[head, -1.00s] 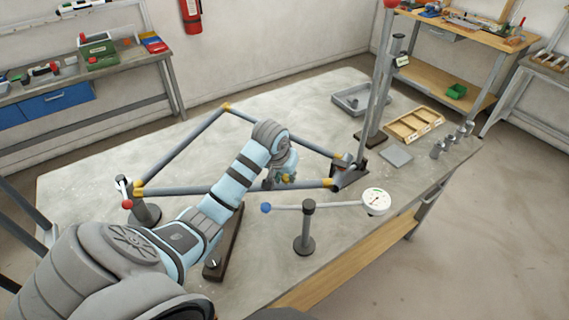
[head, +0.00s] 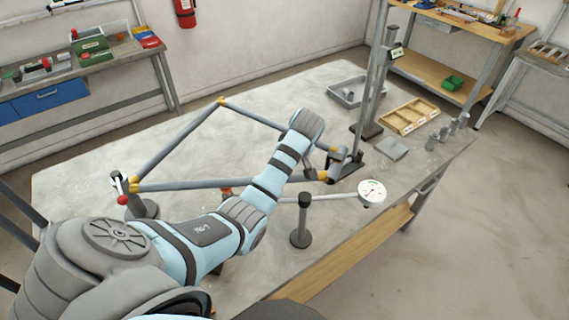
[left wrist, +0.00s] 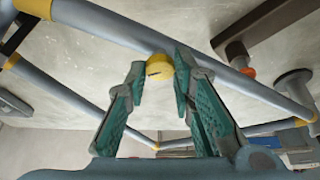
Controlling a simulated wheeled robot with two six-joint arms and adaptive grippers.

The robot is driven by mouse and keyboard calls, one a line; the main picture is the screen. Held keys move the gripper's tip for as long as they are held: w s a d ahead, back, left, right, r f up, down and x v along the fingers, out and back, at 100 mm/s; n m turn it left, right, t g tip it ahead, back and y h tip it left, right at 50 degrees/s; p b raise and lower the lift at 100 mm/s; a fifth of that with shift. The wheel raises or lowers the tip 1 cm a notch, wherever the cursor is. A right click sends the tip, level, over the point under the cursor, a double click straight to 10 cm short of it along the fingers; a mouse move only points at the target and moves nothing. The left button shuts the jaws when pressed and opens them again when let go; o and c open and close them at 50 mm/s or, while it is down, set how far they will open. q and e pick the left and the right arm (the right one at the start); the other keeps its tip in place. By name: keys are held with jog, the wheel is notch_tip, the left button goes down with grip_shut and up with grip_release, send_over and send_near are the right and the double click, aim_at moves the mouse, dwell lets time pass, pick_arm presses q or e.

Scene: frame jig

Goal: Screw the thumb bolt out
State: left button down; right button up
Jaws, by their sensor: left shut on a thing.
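The thumb bolt (left wrist: 158,68) shows in the left wrist view as a round yellow head with a dark slot, against a grey tube of the frame. My left gripper (left wrist: 159,76) has its teal fingertips on either side of it and is shut on it. In the head view, the frame (head: 222,185) is a loop of grey tubes with yellow corners. My left wrist reaches over its right part there and hides most of the fingers and the bolt. My right gripper is in neither view.
A dial gauge (head: 372,191) on a black stand (head: 302,225) stands in front of the frame. A post with a red ball lever (head: 122,200) is at the left corner. A tall column (head: 375,85), a grey tray (head: 352,92) and a wooden tray (head: 410,116) are at the right.

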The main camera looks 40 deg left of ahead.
pick_arm(q)
jog(key=n+g, duration=0.1)
jog(key=n, duration=0.2)
jog(key=shift+w+n, duration=0.15)
jog(key=shift+n, duration=0.25)
jog(key=n+g, duration=0.1)
jog(key=n, duration=0.1)
jog(key=shift+w+f+n+g+b, duration=0.1)
jog(key=shift+n+g+b, duration=0.2)
jog(key=n, duration=0.1)
jog(key=n+b, duration=0.1)
jog(key=shift+w+a+f+n+g, duration=0.1)
jog(key=shift+w+n+g, duration=0.05)
jog(key=shift+n+g, duration=0.2)
jog(key=shift+n+g+h+b, duration=0.4)
jog(key=shift+n+g+b, duration=0.15)
jog(key=shift+n+b, duration=0.75)
jog(key=c, duration=1.5)
grip_release()
jog(key=shift+o, duration=0.8)
jog(key=shift+a, duration=0.15)
jog(key=shift+r, duration=0.2)
